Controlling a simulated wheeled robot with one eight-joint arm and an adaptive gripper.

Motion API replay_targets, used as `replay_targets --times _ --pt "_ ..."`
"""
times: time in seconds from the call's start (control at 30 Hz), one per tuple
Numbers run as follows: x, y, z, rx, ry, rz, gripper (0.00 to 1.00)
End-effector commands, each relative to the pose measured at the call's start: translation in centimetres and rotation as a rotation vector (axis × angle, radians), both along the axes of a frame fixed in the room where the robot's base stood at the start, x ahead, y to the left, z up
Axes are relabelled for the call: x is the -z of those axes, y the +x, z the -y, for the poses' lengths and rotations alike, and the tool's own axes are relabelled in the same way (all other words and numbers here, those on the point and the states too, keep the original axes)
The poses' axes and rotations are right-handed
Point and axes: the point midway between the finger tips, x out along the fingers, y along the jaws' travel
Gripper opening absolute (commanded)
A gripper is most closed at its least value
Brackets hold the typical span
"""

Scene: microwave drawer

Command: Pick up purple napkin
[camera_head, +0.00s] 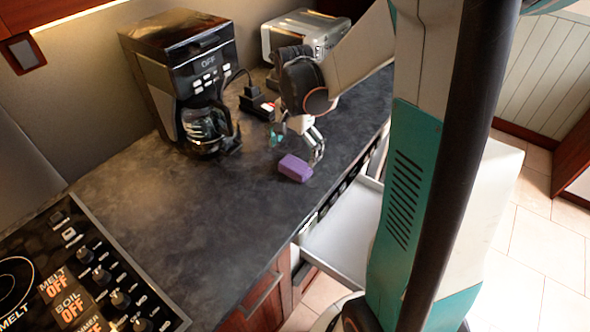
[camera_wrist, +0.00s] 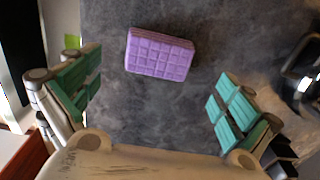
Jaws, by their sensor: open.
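The purple napkin (camera_head: 295,167) is a small purple block lying on the dark countertop near its front edge. In the wrist view the napkin (camera_wrist: 160,54) shows a waffle-like grid on its side and lies ahead of the fingers, a little left of centre. My gripper (camera_head: 298,146) is just above and behind the napkin in the head view. In the wrist view my gripper (camera_wrist: 158,100) is open, its teal-padded fingers wide apart with only bare counter between them. The napkin is apart from both fingers in that view.
A coffee maker (camera_head: 185,80) stands on the counter at the left, with a silver toaster (camera_head: 300,35) behind. An open white drawer (camera_head: 345,228) juts out below the counter edge. A stove (camera_head: 70,275) is at lower left. The counter (camera_head: 190,215) between is clear.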

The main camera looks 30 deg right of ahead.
Motion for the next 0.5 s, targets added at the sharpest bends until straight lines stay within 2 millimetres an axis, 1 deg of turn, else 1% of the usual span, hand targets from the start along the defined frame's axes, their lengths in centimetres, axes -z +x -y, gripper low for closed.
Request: replay_targets --times 0.17,0.4,0.5 --pt "1.0 -0.1 0.0 0.0 0.0 0.0 0.98" --pt "4.4 -0.3 0.1 0.0 0.0 0.0 0.98" --pt "5.3 -0.3 0.1 -0.001 0.0 0.0 0.98"
